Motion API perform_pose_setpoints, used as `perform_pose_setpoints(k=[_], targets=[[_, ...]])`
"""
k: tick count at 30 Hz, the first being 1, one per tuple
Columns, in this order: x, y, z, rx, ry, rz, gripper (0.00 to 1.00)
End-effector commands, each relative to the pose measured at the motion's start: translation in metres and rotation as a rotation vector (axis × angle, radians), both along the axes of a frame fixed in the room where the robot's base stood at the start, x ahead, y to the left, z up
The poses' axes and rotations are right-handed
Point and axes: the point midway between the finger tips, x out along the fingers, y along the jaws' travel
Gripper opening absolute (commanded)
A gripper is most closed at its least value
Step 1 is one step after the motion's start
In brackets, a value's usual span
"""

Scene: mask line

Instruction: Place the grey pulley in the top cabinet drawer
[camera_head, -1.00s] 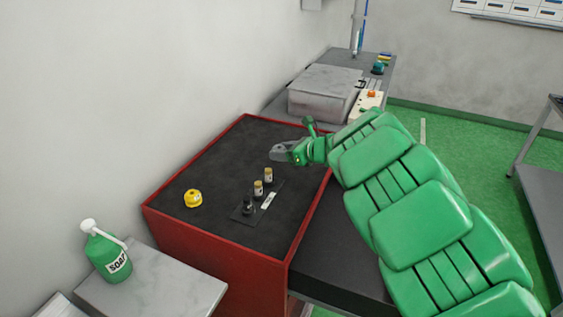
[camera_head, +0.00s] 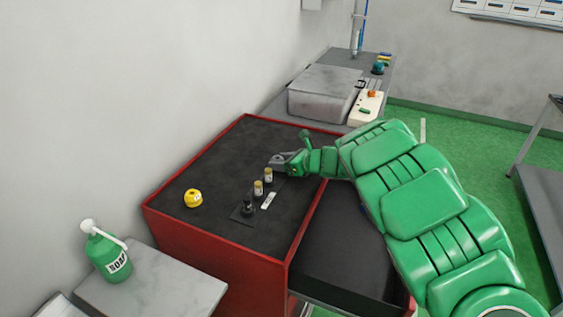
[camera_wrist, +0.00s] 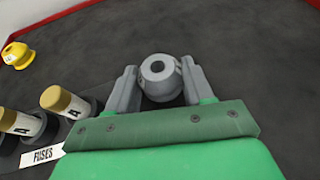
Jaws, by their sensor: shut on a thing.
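The grey pulley (camera_wrist: 160,76) sits between the fingers of my gripper (camera_wrist: 162,84) in the wrist view, its hole facing up. The gripper is shut on it. In the head view my gripper (camera_head: 279,161) is low over the dark top of the red cabinet (camera_head: 222,257), just behind the fuses, and the pulley is too small to make out. I cannot tell whether it touches the top. The top cabinet drawer (camera_head: 345,262) is pulled out on the right side, with a dark inside, partly hidden by my arm.
Several fuses in a holder with a FUSES label (camera_wrist: 43,158) stand close beside the gripper. A yellow pulley (camera_head: 193,198) lies farther left on the cabinet top. A grey box (camera_head: 322,92) stands on the bench behind. A green soap bottle (camera_head: 108,256) is front left.

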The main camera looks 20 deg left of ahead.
Motion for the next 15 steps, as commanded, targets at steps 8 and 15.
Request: perform_pose_setpoints(k=[8,15], targets=[[0.0004,-0.0005,-0.0007,0.000,-0.001,-0.001,0.21],[0.0005,-0.0006,-0.0024,0.000,-0.001,-0.001,0.73]])
